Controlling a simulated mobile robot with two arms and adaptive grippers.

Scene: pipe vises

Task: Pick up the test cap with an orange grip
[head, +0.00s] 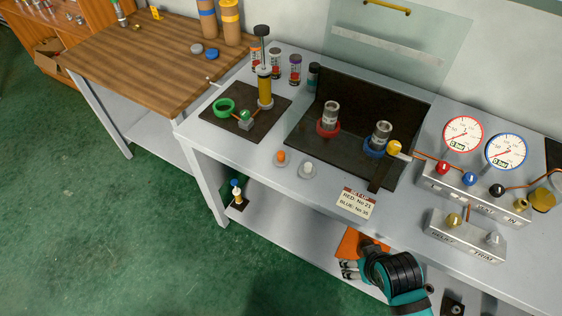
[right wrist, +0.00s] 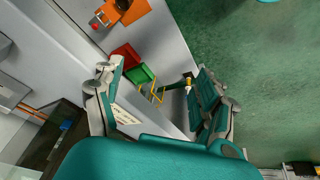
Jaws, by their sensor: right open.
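The test cap with an orange grip (head: 281,157) stands on the grey bench top near its front edge, left of a similar cap with a pale grip (head: 307,169). My right gripper (head: 347,270) is open and empty, in front of the bench edge, to the right of and nearer than the orange-grip cap, apart from it. In the right wrist view its two fingers (right wrist: 158,88) are spread wide with nothing between them. I cannot make out the orange-grip cap in the right wrist view. My left gripper is not in view.
Behind the caps, a dark tray (head: 300,140) holds metal cylinders in a red and a blue ring. A label card (head: 356,203) lies at the front edge. A gauge manifold (head: 470,190) stands to the right. The lower shelf (head: 290,232) carries red and green items (right wrist: 140,75).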

